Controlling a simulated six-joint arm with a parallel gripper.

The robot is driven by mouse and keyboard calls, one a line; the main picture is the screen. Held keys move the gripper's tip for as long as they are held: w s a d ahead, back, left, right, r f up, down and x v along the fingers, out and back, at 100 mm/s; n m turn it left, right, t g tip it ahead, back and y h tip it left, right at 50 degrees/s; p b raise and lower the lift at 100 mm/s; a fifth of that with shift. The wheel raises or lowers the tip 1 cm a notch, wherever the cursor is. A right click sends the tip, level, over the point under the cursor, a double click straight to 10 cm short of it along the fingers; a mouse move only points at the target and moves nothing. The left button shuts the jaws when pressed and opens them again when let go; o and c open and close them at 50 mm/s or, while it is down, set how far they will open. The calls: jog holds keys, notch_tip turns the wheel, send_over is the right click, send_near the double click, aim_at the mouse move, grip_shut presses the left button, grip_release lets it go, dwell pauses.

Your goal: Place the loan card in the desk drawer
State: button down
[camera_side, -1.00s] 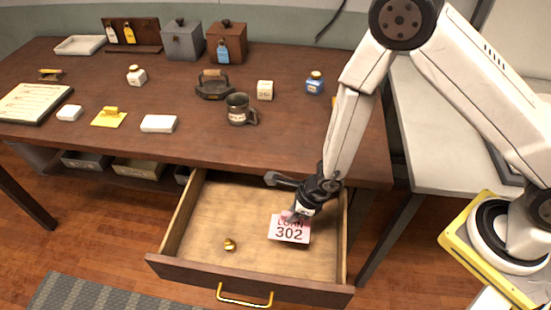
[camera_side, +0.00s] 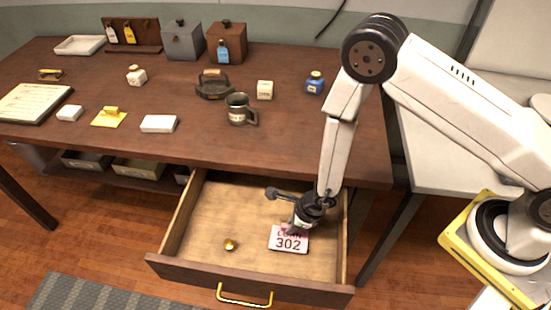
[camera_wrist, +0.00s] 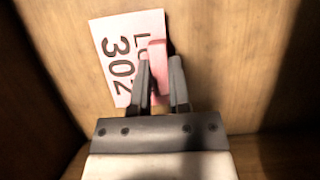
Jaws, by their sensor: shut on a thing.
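The loan card (camera_side: 289,241) is white with a pink part and reads "LOAN 302". It is inside the open desk drawer (camera_side: 203,204), at or just above the drawer floor; I cannot tell if it touches. My gripper (camera_side: 294,226) reaches down into the drawer. In the wrist view, my gripper (camera_wrist: 160,85) is shut on the pink tab of the loan card (camera_wrist: 121,47), and the fingers hide part of the lettering.
A small brass ball (camera_side: 230,245) lies on the drawer floor left of the card. The drawer front has a yellow handle (camera_side: 245,300). The desk top (camera_side: 190,100) above holds a dark mug (camera_side: 238,109), boxes and small bottles.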

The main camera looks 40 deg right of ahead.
jog(key=shift+f, duration=0.6)
jog(key=shift+f, duration=0.1)
jog(key=c, duration=0.6)
grip_release()
jog(key=shift+v, duration=6.1)
